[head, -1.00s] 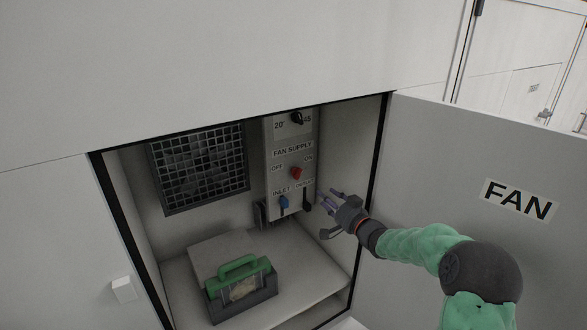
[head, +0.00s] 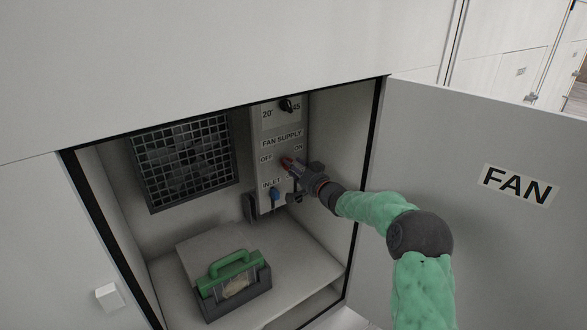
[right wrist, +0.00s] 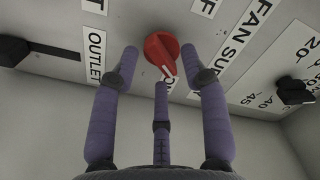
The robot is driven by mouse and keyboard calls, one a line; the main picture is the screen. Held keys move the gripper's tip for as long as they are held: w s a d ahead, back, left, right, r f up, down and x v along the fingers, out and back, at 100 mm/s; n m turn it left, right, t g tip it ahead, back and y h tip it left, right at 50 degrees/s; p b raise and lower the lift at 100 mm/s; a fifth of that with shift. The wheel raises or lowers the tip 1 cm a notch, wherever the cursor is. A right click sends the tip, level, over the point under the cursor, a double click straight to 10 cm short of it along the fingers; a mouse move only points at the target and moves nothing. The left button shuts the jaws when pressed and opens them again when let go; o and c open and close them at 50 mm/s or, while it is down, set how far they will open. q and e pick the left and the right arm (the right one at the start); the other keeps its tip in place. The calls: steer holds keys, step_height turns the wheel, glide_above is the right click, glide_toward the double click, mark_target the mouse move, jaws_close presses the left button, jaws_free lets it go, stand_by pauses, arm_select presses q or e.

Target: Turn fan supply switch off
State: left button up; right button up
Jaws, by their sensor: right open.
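The red fan supply switch (head: 287,162) is a knob on the grey control panel (head: 268,203) inside the cabinet, between the OFF and ON labels. It also shows in the right wrist view (right wrist: 161,54), with its white mark toward the partly covered ON label. My right gripper (head: 295,166) reaches in from the right and is at the knob, hiding part of it in the head view. In the right wrist view its fingers (right wrist: 165,75) are spread apart, with the knob just beyond and between the tips. I cannot tell whether they touch it. My left gripper is not in view.
A grille (head: 185,160) is on the back wall. A green-handled box (head: 233,285) sits on the cabinet floor. The open FAN door (head: 450,140) stands to the right.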

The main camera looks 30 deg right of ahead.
steer(key=shift+w, duration=0.45)
jaws_close()
steer(key=shift+n, duration=0.3)
steer(key=shift+a+r+n+b, duration=0.1)
steer(key=shift+n+b, duration=1)
steer(key=shift+n, duration=1.45)
steer(key=shift+a+r+n+b, duration=0.1)
steer(key=shift+n+b, duration=1)
steer(key=shift+n, duration=1.5)
steer(key=shift+a+r+n+b, duration=0.1)
steer(key=shift+n+b, duration=1)
steer(key=shift+n, duration=1.45)
